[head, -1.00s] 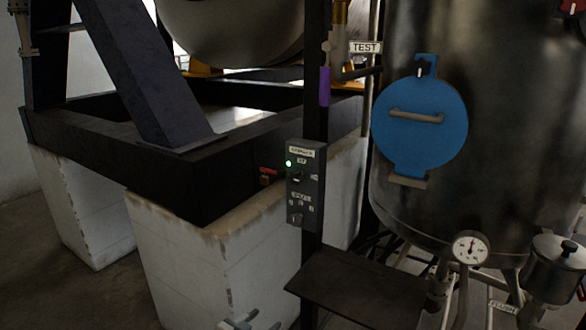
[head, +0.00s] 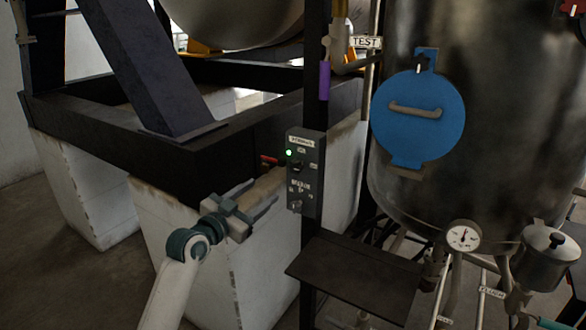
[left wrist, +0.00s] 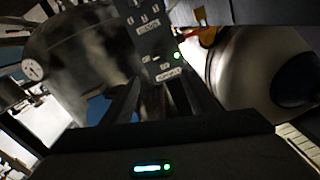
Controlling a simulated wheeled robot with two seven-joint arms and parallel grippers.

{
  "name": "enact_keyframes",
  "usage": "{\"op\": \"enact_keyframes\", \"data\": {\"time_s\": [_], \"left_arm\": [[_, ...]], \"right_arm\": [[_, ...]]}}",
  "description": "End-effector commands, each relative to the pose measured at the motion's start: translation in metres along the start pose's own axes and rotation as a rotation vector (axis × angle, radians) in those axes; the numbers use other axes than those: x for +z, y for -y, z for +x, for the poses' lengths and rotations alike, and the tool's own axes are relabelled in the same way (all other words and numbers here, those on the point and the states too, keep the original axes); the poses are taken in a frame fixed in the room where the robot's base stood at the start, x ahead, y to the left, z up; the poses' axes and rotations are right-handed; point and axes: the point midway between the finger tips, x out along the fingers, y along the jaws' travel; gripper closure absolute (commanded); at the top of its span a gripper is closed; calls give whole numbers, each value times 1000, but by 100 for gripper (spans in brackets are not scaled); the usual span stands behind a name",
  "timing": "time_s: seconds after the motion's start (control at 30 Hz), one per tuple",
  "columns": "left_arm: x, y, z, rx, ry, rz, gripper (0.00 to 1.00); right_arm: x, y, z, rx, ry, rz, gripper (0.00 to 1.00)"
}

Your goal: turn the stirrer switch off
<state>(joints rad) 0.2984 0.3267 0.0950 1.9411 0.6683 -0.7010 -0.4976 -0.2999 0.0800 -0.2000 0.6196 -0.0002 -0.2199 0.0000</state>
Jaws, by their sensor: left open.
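The grey switch box (head: 318,178) is fixed to a dark upright post. Its upper label seems to read stirrer. Below that label are a lit green lamp (head: 289,153) and a dark switch knob (head: 297,166); which way the knob points is too small to tell. A second, lighter knob (head: 296,206) sits lower on the box. My left gripper (head: 266,192) is open and empty, to the left of the box and apart from it. In the left wrist view the box (left wrist: 150,42) appears upside down beyond the fingers, with its green lamp (left wrist: 177,55) lit.
A dark shelf (head: 352,280) juts out below the box. A steel tank (head: 500,120) with a blue round cover (head: 425,140) stands right. A dark frame on white blocks (head: 180,220) lies behind my left arm. A purple-sleeved lever (head: 324,80) is above the box.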

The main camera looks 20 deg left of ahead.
Motion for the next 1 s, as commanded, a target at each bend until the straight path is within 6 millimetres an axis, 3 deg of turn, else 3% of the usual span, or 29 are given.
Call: {"op": "enact_keyframes", "data": {"time_s": [0.27,1.0], "left_arm": [[-2,0,20,0,-1,-3,47],[-2,0,133,1,1,-3,47]], "right_arm": [[-1,0,-8,0,0,0,42],[-4,0,-38,-1,0,1,42]]}}
